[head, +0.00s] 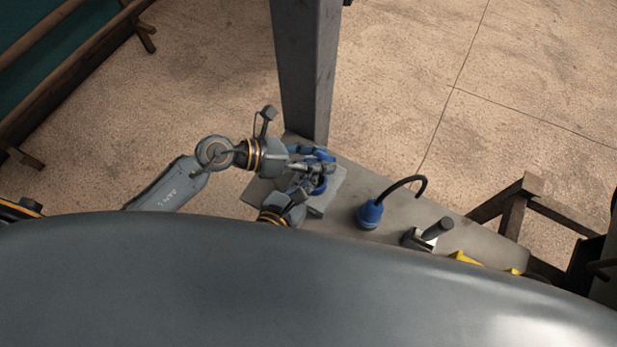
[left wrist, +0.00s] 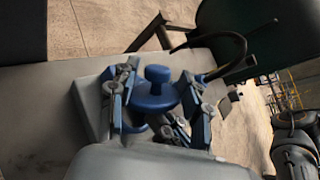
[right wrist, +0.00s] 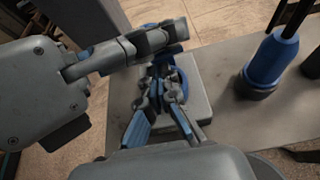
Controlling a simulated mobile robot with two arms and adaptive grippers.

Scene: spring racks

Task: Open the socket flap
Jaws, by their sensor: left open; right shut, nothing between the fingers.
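The blue socket (head: 320,186) sits on a grey base plate (right wrist: 200,98) near the bench's left end. In the left wrist view its round blue flap with a knob (left wrist: 157,91) lies between the spread fingers of my left gripper (left wrist: 160,103). I cannot tell whether the fingers touch it, or how far the flap is raised. In the head view my left gripper (head: 318,160) is at the socket's far side. My right gripper (right wrist: 163,84) is shut and empty, close in front of the socket. The grippers partly hide the socket.
A blue plug (head: 370,213) with a curved black cable stands right of the socket. A grey block with a dark cylinder (head: 437,229) and yellow items (head: 466,258) lie farther right on the bench (head: 400,205). A grey post (head: 305,70) rises behind the socket.

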